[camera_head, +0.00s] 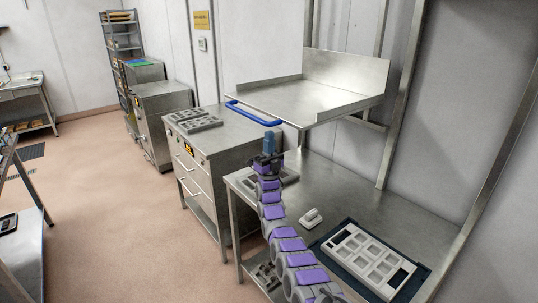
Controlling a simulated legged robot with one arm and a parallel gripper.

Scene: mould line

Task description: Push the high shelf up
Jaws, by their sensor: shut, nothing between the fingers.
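The high shelf (300,96) is a metal tray-like plate with a raised back and side wall. It is mounted on uprights above the metal workbench (340,190). A blue handle bar (252,111) runs along its left front edge. My purple and grey arm reaches up from the bottom of the picture. My gripper (269,142) is at its blue-grey end, just below and right of the blue bar in the picture. The gripper is shut with nothing seen in it. I cannot tell whether it touches the bar or the shelf.
A grey mould in a dark tray (424,285) lies on the workbench, with a small pale object (311,218) left of it. A drawer cabinet (210,155) with moulds on top stands to the left. Open floor (110,200) lies farther left.

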